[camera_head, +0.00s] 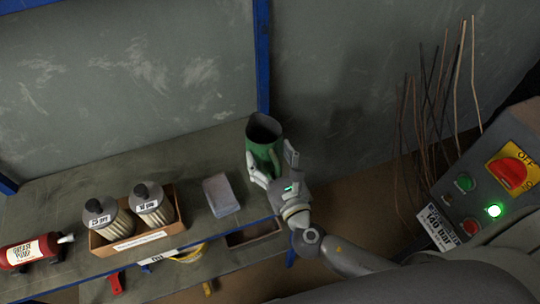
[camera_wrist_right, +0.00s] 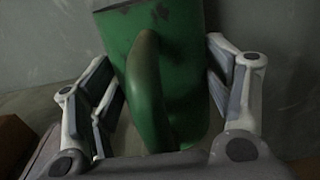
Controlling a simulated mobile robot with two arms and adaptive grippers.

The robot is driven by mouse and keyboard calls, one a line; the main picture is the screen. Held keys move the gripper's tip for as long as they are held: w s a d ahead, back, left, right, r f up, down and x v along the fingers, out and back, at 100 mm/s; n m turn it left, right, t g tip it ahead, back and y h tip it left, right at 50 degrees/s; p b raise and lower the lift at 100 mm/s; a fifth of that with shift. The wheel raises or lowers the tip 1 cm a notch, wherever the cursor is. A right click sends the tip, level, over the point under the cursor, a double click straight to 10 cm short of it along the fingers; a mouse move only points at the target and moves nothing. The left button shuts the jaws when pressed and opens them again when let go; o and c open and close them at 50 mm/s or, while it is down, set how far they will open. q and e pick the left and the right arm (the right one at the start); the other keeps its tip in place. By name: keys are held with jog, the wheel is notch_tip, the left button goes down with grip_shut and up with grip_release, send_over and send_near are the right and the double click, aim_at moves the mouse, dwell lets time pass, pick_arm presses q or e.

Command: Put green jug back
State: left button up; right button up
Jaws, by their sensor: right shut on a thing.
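The green jug (camera_head: 263,146) is at the right end of the shelf, upright or nearly so, with its dark open top facing up. My right gripper (camera_head: 272,170) is shut on it, with a finger on either side. In the right wrist view the worn green jug (camera_wrist_right: 184,60) fills the middle, its curved handle facing the camera. The fingers of my right gripper (camera_wrist_right: 160,95) flank its body. The jug's base is hidden, so I cannot tell whether it touches the shelf. My left gripper is not in view.
A grey block (camera_head: 221,195) lies on the shelf (camera_head: 75,185) left of the jug. A cardboard box (camera_head: 137,238) with two labelled bottles and a red grease pump (camera_head: 33,251) stand further left. A blue post (camera_head: 262,60) rises behind the jug. A control box (camera_head: 485,190) and thin rods stand right.

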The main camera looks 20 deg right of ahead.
jog(key=o, duration=1.5)
jog(key=shift+f, duration=0.1)
jog(key=shift+f, duration=0.1)
jog(key=shift+s, duration=0.1)
jog(key=s, duration=1.1)
jog(key=shift+s+d, duration=0.2)
jog(key=shift+s, duration=0.2)
